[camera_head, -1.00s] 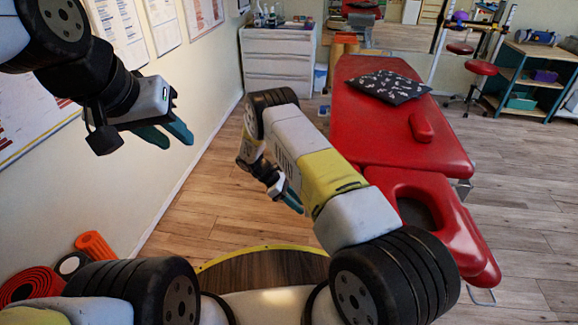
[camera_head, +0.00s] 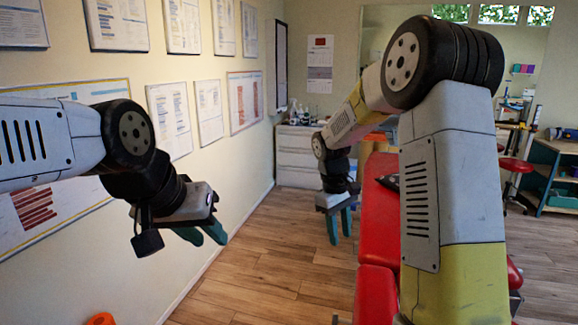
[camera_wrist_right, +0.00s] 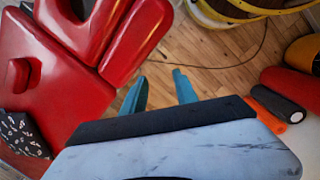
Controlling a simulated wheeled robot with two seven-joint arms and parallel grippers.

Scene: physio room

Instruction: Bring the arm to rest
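My left gripper (camera_head: 206,238) hangs at the left of the head view, near the wall, with its teal fingers apart and nothing between them. My right arm rises large at the right of the head view and bends over, and its gripper (camera_head: 339,240) points down over the floor beside the red treatment table (camera_head: 375,295). The right gripper's teal fingers also show apart and empty in the right wrist view (camera_wrist_right: 160,78). The right arm hides much of the table in the head view.
The table also fills the left of the wrist view (camera_wrist_right: 60,70), with a dark patterned cushion (camera_wrist_right: 22,135). Rollers (camera_wrist_right: 280,103) lie on the floor at right. A white drawer cabinet (camera_head: 296,155) stands behind.

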